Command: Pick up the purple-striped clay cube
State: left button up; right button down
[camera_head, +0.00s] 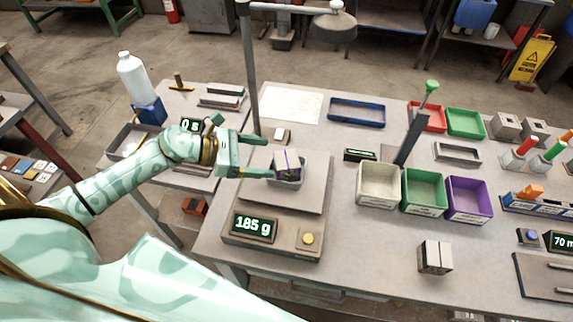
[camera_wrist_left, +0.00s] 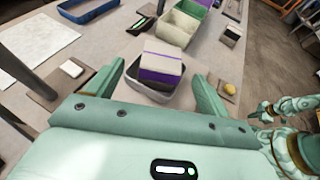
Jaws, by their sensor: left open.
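The purple-striped clay cube (camera_head: 287,162) is pale with a purple band and sits tilted in a small grey tray (camera_head: 291,182) on the scale (camera_head: 265,205), which reads 185 g. My left gripper (camera_head: 268,155) comes in from the left, its jaws open and pointing toward the cube. In the left wrist view the cube (camera_wrist_left: 161,68) lies ahead, between the lines of the two open fingers (camera_wrist_left: 161,80), with the tray's rim (camera_wrist_left: 143,92) around it. I cannot tell whether a finger touches the cube.
White, green and purple bins (camera_head: 423,190) stand right of the scale. A lamp post (camera_head: 250,75) rises just behind my left gripper. Another striped block (camera_head: 434,257) stands at the front right. The table between the scale and that block is clear.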

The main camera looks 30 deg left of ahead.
aim_at(284, 159)
pick_arm(q)
jog(key=x, duration=0.5)
jog(key=shift+d+p, duration=0.35)
jog(key=shift+a, duration=0.1)
jog(key=shift+c, duration=0.3)
jog(key=c, duration=1)
jog(key=shift+c, duration=1)
